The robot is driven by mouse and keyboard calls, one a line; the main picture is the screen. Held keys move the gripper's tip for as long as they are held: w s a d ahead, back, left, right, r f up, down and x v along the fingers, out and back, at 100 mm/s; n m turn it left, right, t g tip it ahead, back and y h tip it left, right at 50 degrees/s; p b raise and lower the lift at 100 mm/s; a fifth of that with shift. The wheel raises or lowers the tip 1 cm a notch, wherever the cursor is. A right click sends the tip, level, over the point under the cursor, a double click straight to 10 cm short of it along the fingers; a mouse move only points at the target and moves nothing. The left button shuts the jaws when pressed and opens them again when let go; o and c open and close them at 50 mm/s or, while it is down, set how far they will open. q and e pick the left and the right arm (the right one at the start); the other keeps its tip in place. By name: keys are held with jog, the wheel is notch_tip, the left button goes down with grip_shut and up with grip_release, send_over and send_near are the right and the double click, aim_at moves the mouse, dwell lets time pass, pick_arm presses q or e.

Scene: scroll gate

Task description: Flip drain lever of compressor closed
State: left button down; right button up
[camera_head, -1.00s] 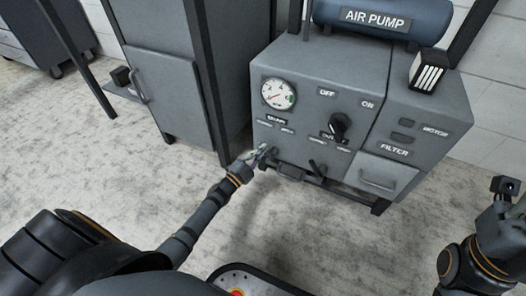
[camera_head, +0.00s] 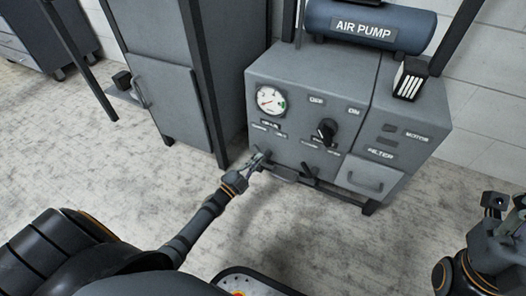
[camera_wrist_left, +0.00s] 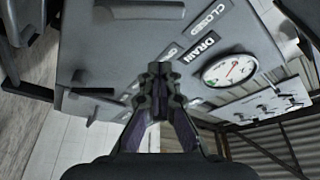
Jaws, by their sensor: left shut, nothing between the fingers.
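The compressor (camera_head: 300,105) is a grey cabinet with a round gauge (camera_head: 270,101). The DRAIN label (camera_wrist_left: 197,50) and the CLOSED label (camera_wrist_left: 210,18) show in the left wrist view beside the gauge (camera_wrist_left: 230,70). My left gripper (camera_head: 261,158) is at the lower left of the compressor front, below the gauge. Its fingers are shut and empty, and their tips (camera_wrist_left: 160,72) are close to the panel near the DRAIN label. The drain lever cannot be made out clearly; the gripper hides that spot. My right gripper (camera_head: 507,202) is open, away at the right edge.
A black knob (camera_head: 327,130) and a dark lever (camera_head: 309,172) are on the compressor front, right of my left gripper. The AIR PUMP tank (camera_head: 365,27) is on top. A grey cabinet (camera_head: 165,85) stands to the left. The floor in front is clear.

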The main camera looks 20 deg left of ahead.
pick_arm(q)
jog(key=p+v, duration=0.1)
jog(key=v, duration=0.4)
jog(key=shift+s+a, duration=0.15)
jog(key=shift+s, duration=0.2)
